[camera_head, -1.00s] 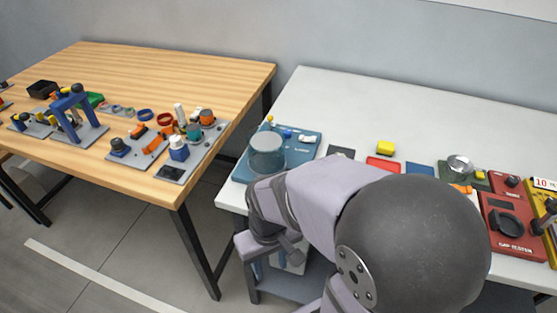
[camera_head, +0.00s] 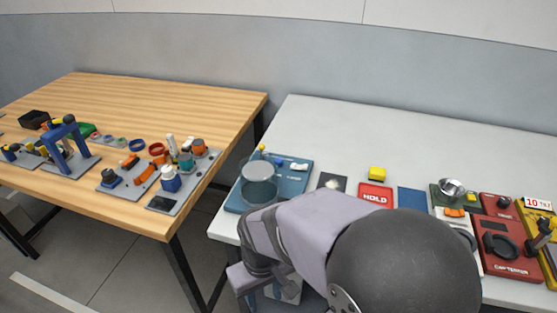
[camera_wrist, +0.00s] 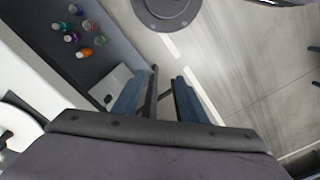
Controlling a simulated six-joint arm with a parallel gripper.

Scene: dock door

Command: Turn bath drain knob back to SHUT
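A blue board (camera_head: 293,184) lies at the left end of the white table in the head view. A clear round tank (camera_head: 259,188) stands on its near left part. A small white piece (camera_head: 299,167), a small blue piece and a yellow-topped piece sit toward its back. I cannot tell which is the drain knob, and its setting is too small to read. My gripper (camera_wrist: 156,92) shows in the wrist view with its two blue-padded fingers apart and nothing visible held between them. It points down past the table's edge toward the floor, away from the board.
A red HOLD pad (camera_head: 376,194), a yellow block (camera_head: 377,173) and a red CAP TESTER (camera_head: 507,250) are farther right on the white table (camera_head: 335,135). A wooden table (camera_head: 170,100) with several fixtures stands left. Several small bottles show on a dark shelf (camera_wrist: 60,55).

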